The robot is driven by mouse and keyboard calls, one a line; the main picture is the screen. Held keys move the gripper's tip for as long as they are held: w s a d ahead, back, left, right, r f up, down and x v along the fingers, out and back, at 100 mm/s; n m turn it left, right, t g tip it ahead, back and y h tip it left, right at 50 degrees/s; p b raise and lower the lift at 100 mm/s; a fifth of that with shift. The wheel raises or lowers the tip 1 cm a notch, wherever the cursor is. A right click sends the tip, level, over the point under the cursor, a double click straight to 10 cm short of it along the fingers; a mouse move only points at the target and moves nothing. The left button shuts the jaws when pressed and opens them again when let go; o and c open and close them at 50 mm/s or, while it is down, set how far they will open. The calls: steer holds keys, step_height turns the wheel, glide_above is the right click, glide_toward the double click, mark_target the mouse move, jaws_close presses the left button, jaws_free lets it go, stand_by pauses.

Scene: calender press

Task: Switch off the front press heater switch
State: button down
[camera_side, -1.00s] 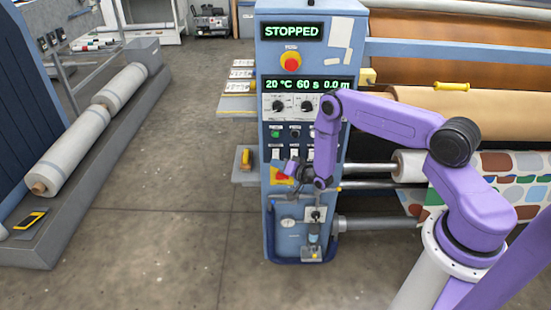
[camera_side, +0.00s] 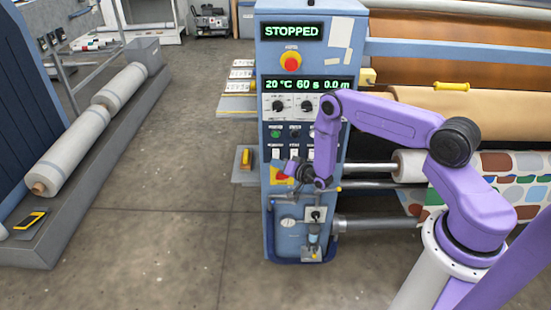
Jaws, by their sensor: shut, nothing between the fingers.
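The blue press control cabinet (camera_side: 262,110) stands in the middle. Its upper display (camera_side: 291,31) reads STOPPED and its lower display (camera_side: 308,84) reads 20 °C, 60 s, 0.0 m. Below the knobs and a green button (camera_side: 276,134) is a row of white rocker switches (camera_side: 277,153). Which one is the front heater switch, and its position, I cannot read. My gripper (camera_side: 287,172) is shut and empty, just below the row at its left, in front of a yellow and red isolator (camera_side: 281,177). My arm hides the right part of the row. I cannot tell whether the fingertips touch the panel.
A red emergency button (camera_side: 291,61) sits between the displays. A side shelf (camera_side: 243,177) holds a yellow item (camera_side: 246,158) left of the cabinet. Pipes and a gauge (camera_side: 288,222) are below my gripper. Rollers with patterned fabric (camera_side: 510,175) are at right.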

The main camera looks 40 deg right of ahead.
steer(key=shift+w+d, duration=0.1)
steer(key=shift+w+d+f, duration=0.1)
steer(key=shift+w+d, duration=0.1)
steer(key=shift+w+d, duration=0.2)
stand_by(1.1)
stand_by(0.3)
steer(key=shift+s+a, duration=0.5)
steer(key=shift+a, duration=0.1)
steer(key=s+a, duration=0.1)
steer(key=s+a+r, duration=0.1)
steer(key=s+a, duration=0.1)
steer(key=shift+s+a, duration=0.15)
steer(key=shift+s, duration=0.15)
stand_by(0.3)
